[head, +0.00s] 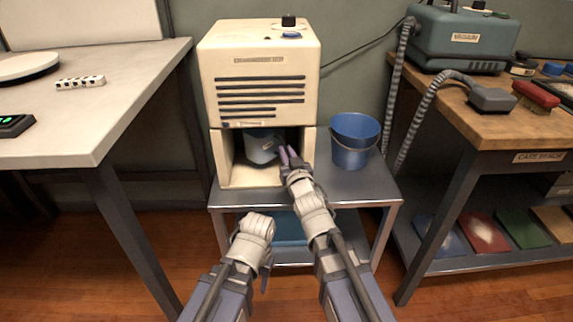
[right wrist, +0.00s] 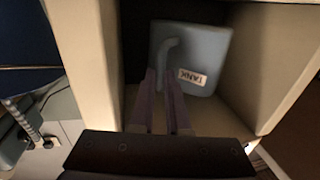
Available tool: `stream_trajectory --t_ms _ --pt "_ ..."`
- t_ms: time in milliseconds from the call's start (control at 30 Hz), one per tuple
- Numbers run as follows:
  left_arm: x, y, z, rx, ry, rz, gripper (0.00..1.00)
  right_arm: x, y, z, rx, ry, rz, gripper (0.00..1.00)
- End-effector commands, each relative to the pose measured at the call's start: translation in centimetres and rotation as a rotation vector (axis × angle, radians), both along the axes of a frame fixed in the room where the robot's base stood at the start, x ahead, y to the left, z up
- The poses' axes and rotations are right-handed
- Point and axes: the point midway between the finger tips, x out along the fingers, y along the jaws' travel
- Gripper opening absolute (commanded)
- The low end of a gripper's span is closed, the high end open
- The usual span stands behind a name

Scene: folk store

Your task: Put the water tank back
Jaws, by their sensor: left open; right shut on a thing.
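The water tank (head: 262,146) is a pale blue-grey container inside the open lower bay of the cream dehumidifier (head: 259,90). In the right wrist view the tank (right wrist: 205,52) shows a "TANK" label and a curved handle (right wrist: 168,50). My right gripper (head: 290,158) reaches into the bay from the front right. Its fingers (right wrist: 163,85) are shut at the handle. The tank looks slightly tilted in the head view. My left gripper (head: 266,276) is open and empty, low in front of the metal stand (head: 350,190). The tank's far side is hidden in the dark bay.
A blue bucket (head: 354,140) stands on the stand just right of the dehumidifier. A white table (head: 110,110) is at the left. A wooden bench (head: 440,100) with a grey machine (head: 462,42) and hose is at the right. The floor in front is clear.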

Motion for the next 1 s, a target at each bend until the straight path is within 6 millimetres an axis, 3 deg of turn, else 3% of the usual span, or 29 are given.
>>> stream_trajectory --t_ms 367,800,833,1000 --pt "0.0 0.0 -4.0 -0.001 -0.002 0.0 0.5 0.0 0.1 -3.9 0.0 -0.001 0.002 0.0" --pt "0.1 0.0 -4.3 -0.001 -0.003 0.0 0.5 0.2 0.1 -4.3 0.0 -0.001 0.002 0.0" --pt "0.1 0.0 -4.3 -0.001 -0.003 0.0 0.5 0.2 0.1 -4.2 0.0 -0.001 0.001 0.15" --pt "0.1 0.0 -4.1 -0.001 -0.003 0.0 0.5 0.2 0.1 -4.1 0.0 0.0 0.001 0.34"
